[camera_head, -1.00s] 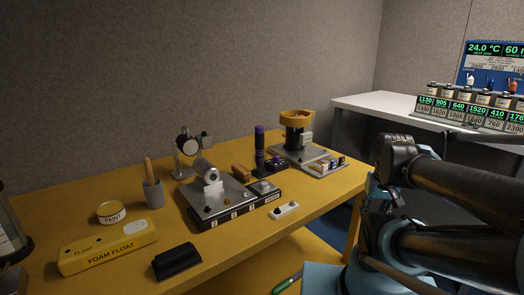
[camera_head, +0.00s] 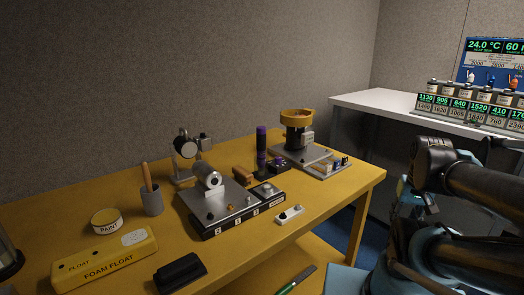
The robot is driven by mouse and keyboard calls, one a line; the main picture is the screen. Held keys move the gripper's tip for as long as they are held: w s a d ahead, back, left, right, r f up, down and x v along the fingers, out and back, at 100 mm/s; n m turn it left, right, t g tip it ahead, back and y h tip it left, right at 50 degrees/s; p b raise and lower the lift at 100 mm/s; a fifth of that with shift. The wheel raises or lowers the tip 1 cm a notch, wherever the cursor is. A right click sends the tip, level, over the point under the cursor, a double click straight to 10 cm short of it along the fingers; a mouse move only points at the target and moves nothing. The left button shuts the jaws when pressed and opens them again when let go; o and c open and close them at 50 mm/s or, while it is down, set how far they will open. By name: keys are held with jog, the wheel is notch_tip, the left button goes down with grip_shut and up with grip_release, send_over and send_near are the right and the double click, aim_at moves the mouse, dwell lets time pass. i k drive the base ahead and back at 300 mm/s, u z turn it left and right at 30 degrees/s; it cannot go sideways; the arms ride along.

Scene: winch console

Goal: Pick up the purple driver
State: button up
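A tall, dark, upright thing with a purple top (camera_head: 261,138) stands on the yellow workbench (camera_head: 336,196), behind the winch console.
The winch console (camera_head: 225,213) fills the bench middle. A yellow-topped machine (camera_head: 297,137) stands right of the purple top. A grey cup (camera_head: 152,200), paint tin (camera_head: 106,221), foam float (camera_head: 104,262) and black block (camera_head: 180,272) are at left. A green-handled tool (camera_head: 290,285) lies low in front.

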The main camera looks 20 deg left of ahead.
aim_at(261, 130)
jog(key=k, duration=1.25)
jog(key=u, duration=0.3)
jog(key=i, duration=1)
